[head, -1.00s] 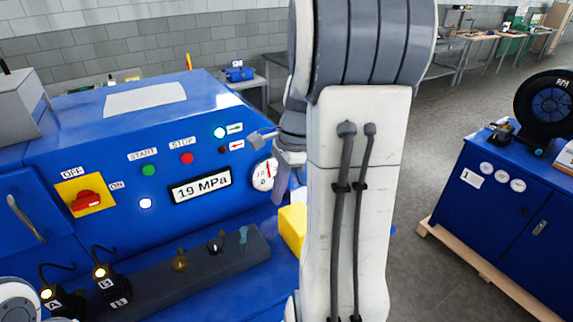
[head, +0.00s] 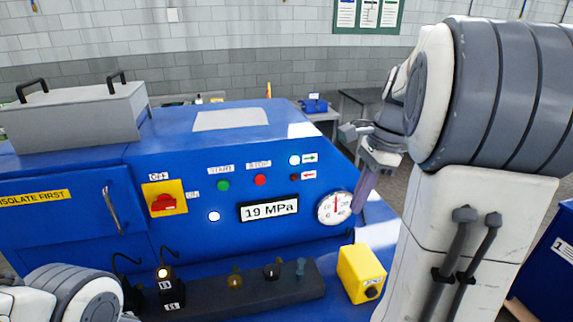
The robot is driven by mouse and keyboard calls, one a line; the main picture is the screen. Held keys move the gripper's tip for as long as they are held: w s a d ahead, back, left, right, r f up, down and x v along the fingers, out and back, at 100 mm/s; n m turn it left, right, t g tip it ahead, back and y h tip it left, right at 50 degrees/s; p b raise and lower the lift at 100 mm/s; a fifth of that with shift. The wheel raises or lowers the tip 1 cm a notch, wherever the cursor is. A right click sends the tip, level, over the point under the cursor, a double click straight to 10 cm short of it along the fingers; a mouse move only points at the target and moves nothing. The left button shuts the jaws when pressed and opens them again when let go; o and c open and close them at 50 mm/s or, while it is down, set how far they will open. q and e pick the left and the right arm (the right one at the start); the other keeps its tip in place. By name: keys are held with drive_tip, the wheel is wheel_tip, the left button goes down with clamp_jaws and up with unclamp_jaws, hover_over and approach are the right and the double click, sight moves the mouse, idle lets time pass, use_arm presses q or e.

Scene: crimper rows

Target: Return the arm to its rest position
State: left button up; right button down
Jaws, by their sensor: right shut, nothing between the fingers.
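My right gripper (head: 362,190) is shut and empty. It hangs from my raised right arm, in front of the right end of the blue machine (head: 110,235) and close to the round pressure gauge (head: 334,208) in the picture. I cannot tell its exact distance from the panel. My left arm shows only as a rounded link at the lower left, and its gripper is out of view.
The panel has a red rotary switch (head: 163,204), a green start button (head: 223,185), a red stop button (head: 260,180) and a display (head: 269,208) reading 19 MPa. Below stand a dark valve block (head: 215,297) and a yellow box (head: 361,272). A grey box (head: 75,118) sits on top.

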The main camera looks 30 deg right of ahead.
drive_tip(key=a+f+n+b, duration=0.2)
drive_tip(key=a+f+n, duration=0.1)
drive_tip(key=a+n, duration=0.3)
drive_tip(key=s+a+f+n+g+h+b, duration=0.1)
drive_tip(key=a+f+n, duration=0.3)
drive_tip(key=a, duration=0.4)
drive_tip(key=a+f+n+b, duration=0.2)
drive_tip(key=a+f+n, duration=0.1)
drive_tip(key=a+n, duration=0.3)
drive_tip(key=s+a+f+n+b, duration=0.4)
drive_tip(key=s+a+f+n, duration=0.5)
drive_tip(key=s+a+n, duration=0.2)
drive_tip(key=shift+s+f+n+h, duration=0.2)
drive_tip(key=shift+s+n+h, duration=0.15)
drive_tip(key=shift+n, duration=0.65)
